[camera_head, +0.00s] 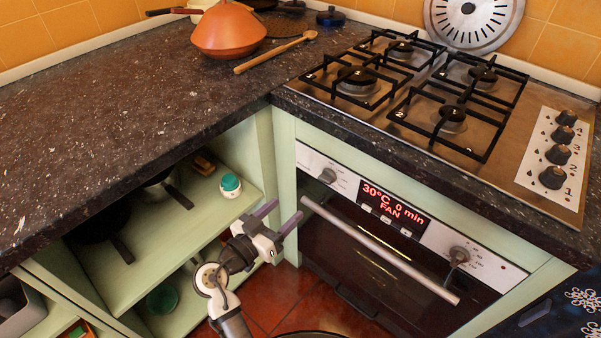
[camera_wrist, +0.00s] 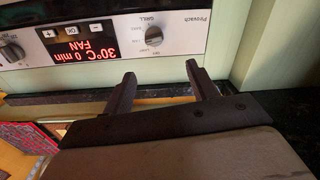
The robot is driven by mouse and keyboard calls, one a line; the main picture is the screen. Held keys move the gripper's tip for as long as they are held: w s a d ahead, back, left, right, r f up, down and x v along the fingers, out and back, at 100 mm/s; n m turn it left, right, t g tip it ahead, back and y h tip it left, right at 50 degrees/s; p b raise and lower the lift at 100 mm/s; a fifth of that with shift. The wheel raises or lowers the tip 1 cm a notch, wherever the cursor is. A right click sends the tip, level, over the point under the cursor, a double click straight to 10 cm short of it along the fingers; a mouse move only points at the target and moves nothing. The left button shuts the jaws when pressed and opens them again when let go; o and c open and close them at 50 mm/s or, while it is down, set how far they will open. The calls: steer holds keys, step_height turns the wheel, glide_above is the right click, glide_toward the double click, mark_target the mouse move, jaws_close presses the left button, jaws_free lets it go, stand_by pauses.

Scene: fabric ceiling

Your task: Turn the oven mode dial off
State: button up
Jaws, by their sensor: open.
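The oven mode dial (camera_head: 327,175) is a small round grey knob at the left end of the oven's white control panel (camera_head: 345,183). In the wrist view, which is upside down, the mode dial (camera_wrist: 153,36) is ringed by small labels, one reading GRILL. Its exact pointer angle is too small to tell. The red display (camera_head: 393,203) reads 30°C, 0 min, FAN. My gripper (camera_head: 288,209) is open and empty, below and left of the dial in the head view. In the wrist view its two fingers (camera_wrist: 160,70) point towards the panel, apart from the dial.
A second dial (camera_head: 459,254) sits at the panel's right end. The oven door handle (camera_head: 378,249) sticks out below the panel. The dark countertop (camera_head: 130,120) overhangs open green shelves (camera_head: 150,262) left of my gripper. A hob (camera_head: 420,90) with several knobs is above.

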mark_target(323, 180)
steer(key=shift+h, duration=0.3)
steer(key=p+x, duration=0.1)
steer(key=x, duration=0.3)
steer(key=p+x, duration=0.1)
steer(key=x, duration=0.4)
steer(key=p+x, duration=0.1)
steer(key=x, duration=0.3)
steer(key=shift+w+d+f, duration=0.1)
steer(key=shift+d+f, duration=0.25)
steer(key=shift+d, duration=0.2)
steer(key=c, duration=1)
